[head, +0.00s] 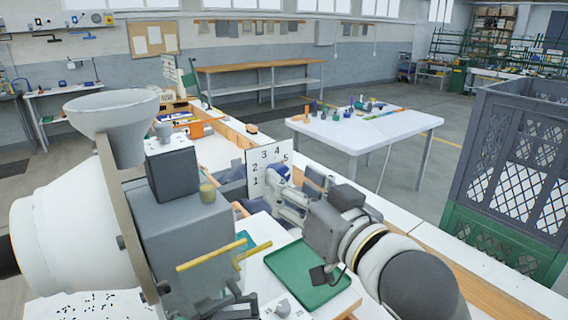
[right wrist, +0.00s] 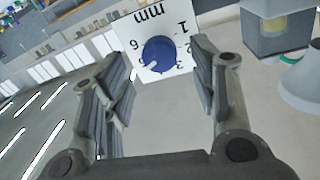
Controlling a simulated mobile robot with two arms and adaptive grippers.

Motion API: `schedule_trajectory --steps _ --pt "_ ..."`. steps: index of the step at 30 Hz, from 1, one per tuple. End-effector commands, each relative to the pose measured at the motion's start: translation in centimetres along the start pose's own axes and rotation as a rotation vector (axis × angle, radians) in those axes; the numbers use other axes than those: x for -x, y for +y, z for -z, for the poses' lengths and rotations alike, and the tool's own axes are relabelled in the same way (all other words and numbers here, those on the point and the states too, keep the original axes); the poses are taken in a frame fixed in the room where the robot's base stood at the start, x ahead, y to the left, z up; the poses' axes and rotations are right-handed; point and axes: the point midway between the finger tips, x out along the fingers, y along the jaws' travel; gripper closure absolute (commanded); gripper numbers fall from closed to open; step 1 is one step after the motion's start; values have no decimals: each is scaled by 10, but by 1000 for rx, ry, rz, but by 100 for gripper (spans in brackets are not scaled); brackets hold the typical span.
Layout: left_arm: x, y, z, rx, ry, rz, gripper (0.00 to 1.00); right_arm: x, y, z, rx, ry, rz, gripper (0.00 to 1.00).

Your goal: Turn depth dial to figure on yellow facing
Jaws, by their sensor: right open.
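The depth dial is a blue knob (right wrist: 159,54) on a white plate (right wrist: 178,22) with black figures and "mm", upside down in the right wrist view. In the head view the plate (head: 257,178) stands upright, figures 1 to 5 readable, with the knob partly behind my right gripper (head: 284,190). That gripper is open; in the right wrist view its fingers (right wrist: 160,90) frame the knob from either side, with no visible contact. A pointer mark on the knob is too small to read surely. I cannot identify the yellow facing. Dark parts (head: 235,300) at the bottom may be my left gripper.
The grey press (head: 190,235) with a white hopper (head: 113,122) and yellow bars (head: 212,254) stands left of the dial. A green tray (head: 305,275) lies in front. A dark crate (head: 515,150) on a green one stands at right.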

Motion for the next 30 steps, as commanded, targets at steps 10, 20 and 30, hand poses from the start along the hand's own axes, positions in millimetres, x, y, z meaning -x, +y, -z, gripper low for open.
schedule_trajectory --steps 10,20,30 --pt "8 0 0 0 0 0 60 -34 -1 -1 0 -1 1 46" --pt "7 0 0 0 -1 -1 60 -35 -1 -1 0 0 2 49" --pt "7 0 0 0 -1 0 60 -35 0 -1 0 0 1 92"
